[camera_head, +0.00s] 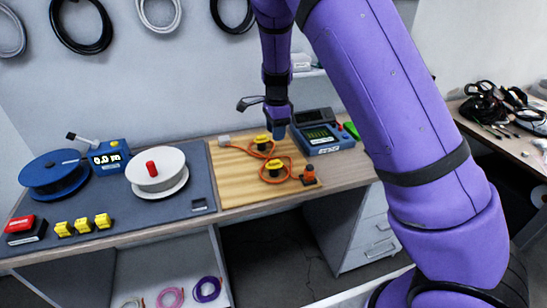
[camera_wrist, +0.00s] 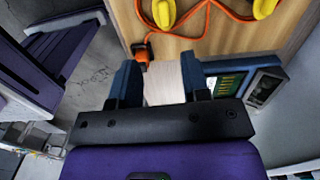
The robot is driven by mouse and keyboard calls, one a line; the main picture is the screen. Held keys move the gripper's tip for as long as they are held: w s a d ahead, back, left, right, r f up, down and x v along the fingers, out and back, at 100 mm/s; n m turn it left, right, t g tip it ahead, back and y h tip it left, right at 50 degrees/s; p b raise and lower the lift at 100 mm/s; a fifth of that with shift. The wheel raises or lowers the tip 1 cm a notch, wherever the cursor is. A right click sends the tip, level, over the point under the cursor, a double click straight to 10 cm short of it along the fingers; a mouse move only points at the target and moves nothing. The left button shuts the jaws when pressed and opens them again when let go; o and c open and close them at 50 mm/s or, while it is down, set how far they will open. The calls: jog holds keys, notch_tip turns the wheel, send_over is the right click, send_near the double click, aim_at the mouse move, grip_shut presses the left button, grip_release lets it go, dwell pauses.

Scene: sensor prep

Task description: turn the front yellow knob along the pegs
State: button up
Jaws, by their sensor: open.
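The front yellow knob (camera_head: 274,165) sits on a dark base on the wooden board (camera_head: 235,185), with an orange cable (camera_head: 288,160) looping around it. A second yellow knob (camera_head: 262,139) stands behind it. In the wrist view the front knob (camera_wrist: 163,12) is at the top edge, partly cut off, and the rear knob (camera_wrist: 265,8) is to its right. My gripper (camera_head: 278,130) is above the board's back right side, beside the rear knob. In the wrist view my gripper (camera_wrist: 162,82) has its blue fingers apart with nothing between them. I cannot make out the pegs clearly.
An orange plug (camera_head: 309,176) stands at the board's front right corner. A blue meter (camera_head: 323,140) stands close on the right. A white spool (camera_head: 157,165), a blue spool (camera_head: 54,175) and several yellow blocks (camera_head: 83,225) are on the left mat.

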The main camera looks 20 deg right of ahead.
aim_at(274, 160)
jog(key=f, duration=1.1)
jog(key=shift+w+a+f, duration=0.1)
jog(key=shift+w+f, duration=0.25)
jog(key=shift+f, duration=0.05)
jog(key=shift+c, duration=0.4)
grip_shut()
